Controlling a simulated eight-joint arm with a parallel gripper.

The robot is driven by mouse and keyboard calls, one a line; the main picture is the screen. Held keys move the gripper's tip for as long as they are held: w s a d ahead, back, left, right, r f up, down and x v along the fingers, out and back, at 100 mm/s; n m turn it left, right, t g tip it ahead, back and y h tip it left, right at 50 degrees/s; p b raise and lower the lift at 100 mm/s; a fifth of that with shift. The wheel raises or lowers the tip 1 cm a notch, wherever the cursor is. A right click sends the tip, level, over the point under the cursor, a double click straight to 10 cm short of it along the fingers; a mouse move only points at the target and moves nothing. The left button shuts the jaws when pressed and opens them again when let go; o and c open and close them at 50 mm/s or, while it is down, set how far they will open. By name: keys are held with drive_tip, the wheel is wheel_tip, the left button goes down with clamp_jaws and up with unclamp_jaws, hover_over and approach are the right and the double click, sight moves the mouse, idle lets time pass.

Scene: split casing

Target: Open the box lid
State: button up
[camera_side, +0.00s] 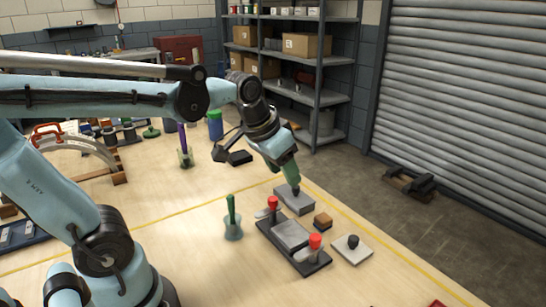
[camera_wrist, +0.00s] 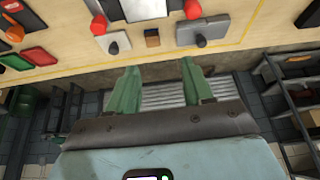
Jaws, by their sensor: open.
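A grey box (camera_side: 294,201) with a dark knob on top stands near the table's far edge, below my gripper (camera_side: 291,180) in the side view. Its lid appears closed, but the seam is too small to see. In the wrist view the box (camera_wrist: 213,25) and its dark knob (camera_wrist: 201,40) lie at the upper right, beyond the fingertips. My gripper (camera_wrist: 160,66) has its two green fingers apart with nothing between them. In the side view the fingertips overlap the knob; I cannot tell whether they touch it.
A black fixture (camera_side: 310,266) with red-topped handles holds a grey block (camera_side: 290,234) nearby. A brown block (camera_side: 323,221) and a grey plate (camera_side: 361,257) with a dark knob lie to its right. A green-handled tool (camera_side: 231,208) stands in a cup at left.

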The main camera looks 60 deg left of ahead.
drive_tip(key=w+a+r+g, duration=0.1)
drive_tip(key=w+a+g, duration=0.1)
drive_tip(key=w+a, duration=0.4)
drive_tip(key=n+g, duration=0.1)
drive_tip(key=g, duration=0.2)
hover_over(300, 195)
drive_tip(key=s, duration=0.1)
wheel_tip(300, 195, down, 2)
drive_tip(key=f, duration=1.2)
drive_tip(key=shift+a+f, duration=0.25)
drive_tip(key=shift+a, duration=0.05)
drive_tip(key=shift+c, duration=0.5)
clamp_jaws()
